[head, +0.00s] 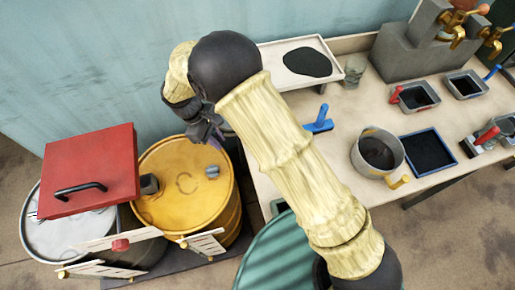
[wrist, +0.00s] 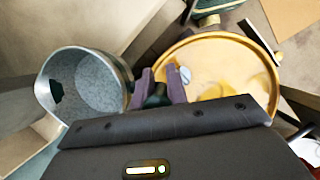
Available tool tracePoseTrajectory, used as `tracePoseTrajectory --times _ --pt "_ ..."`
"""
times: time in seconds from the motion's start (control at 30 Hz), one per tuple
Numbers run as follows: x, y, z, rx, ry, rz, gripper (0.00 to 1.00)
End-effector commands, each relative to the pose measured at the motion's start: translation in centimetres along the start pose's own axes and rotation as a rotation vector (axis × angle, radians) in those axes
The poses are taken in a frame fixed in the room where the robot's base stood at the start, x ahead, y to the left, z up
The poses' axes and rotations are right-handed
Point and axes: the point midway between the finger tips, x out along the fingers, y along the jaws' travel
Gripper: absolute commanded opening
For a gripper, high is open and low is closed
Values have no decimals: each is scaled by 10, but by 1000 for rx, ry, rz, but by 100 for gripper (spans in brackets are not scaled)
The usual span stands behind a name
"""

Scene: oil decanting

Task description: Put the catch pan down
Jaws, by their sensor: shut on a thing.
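A round grey metal vessel (wrist: 88,82), which appears to be the catch pan, is at the left in the wrist view. Its speckled grey inside is visible, with a dark patch at its left side. My gripper (wrist: 160,88) is shut on a dark green piece beside its rim that looks like its handle. In the head view my gripper (head: 208,132) is above the back right of the yellow drum (head: 180,200). The pan is mostly hidden by my arm there; a sliver of grey (head: 228,130) shows beside the fingers.
The drum has a small grey cap (head: 212,171) on its top. A red lid-like box with a black handle (head: 90,170) stands over a white drum (head: 65,225). The table (head: 335,185) at right holds a grey pot (head: 378,152), a blue-edged tray (head: 428,151) and a white tray (head: 285,50).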

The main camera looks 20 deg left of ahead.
Motion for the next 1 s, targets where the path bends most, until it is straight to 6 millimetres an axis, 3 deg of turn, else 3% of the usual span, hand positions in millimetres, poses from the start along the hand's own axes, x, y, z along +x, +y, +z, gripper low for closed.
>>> tracePoseTrajectory --times 0.43,0.87,1.0 --pt "30 0 78 1 -2 -2 0" --pt "36 1 86 0 0 0 0" --pt "40 0 103 1 -3 -1 0"
